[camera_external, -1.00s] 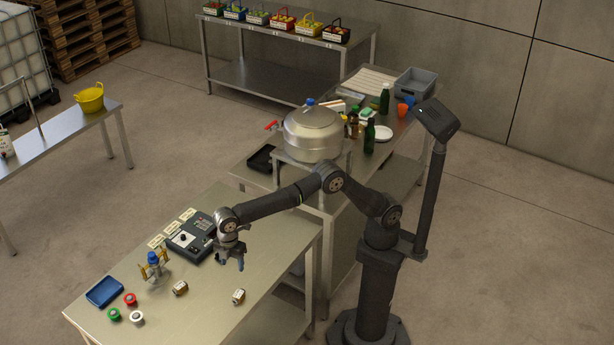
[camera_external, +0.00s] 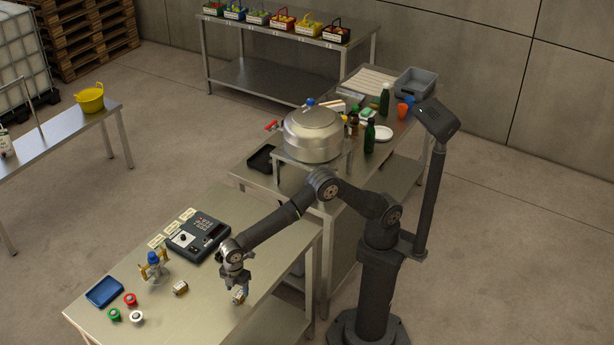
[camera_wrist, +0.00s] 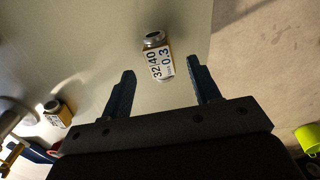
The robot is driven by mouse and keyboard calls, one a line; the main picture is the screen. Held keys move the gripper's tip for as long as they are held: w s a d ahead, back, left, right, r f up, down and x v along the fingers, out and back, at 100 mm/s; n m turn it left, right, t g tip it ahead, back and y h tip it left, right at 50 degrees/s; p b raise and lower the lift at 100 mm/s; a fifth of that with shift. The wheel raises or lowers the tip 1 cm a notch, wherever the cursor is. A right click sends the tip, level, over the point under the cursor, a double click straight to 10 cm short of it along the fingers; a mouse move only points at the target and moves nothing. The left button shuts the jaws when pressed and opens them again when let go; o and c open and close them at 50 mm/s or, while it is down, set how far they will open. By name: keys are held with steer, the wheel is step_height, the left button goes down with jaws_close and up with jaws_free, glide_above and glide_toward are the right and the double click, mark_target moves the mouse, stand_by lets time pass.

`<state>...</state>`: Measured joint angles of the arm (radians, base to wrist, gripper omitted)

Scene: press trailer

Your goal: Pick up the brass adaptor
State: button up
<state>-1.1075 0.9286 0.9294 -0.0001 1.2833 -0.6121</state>
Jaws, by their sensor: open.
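Two small brass-coloured pieces with white labels and grey ends lie on the steel table. One brass piece (camera_external: 239,297) is near the right edge, just below my gripper (camera_external: 240,284). In the wrist view this piece (camera_wrist: 157,56) shows a label reading "32/40 0.3", and it lies just beyond and between the fingertips of my open gripper (camera_wrist: 163,80). The other brass piece (camera_external: 180,288) lies further left and also shows at the left of the wrist view (camera_wrist: 57,113). I cannot tell from the pictures which one is the adaptor. My gripper is empty.
A dark control box (camera_external: 197,237) stands at the back of the steel table (camera_external: 215,315). A blue-topped valve fitting (camera_external: 154,266), a blue tray (camera_external: 104,292) and red (camera_external: 130,299), green (camera_external: 114,314) and white (camera_external: 137,318) caps are to the left. The table's right edge is close to my gripper.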

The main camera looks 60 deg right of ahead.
steer(key=shift+f, duration=1.35)
steer(key=c, duration=1.2)
steer(key=shift+o, duration=0.2)
steer(key=shift+r, duration=0.15)
steer(key=shift+r, duration=0.55)
step_height(320, 180, up, 3)
steer(key=shift+f, duration=0.1)
steer(key=w+d+r, duration=0.6)
steer(key=d+r, duration=0.1)
steer(key=d, duration=0.3)
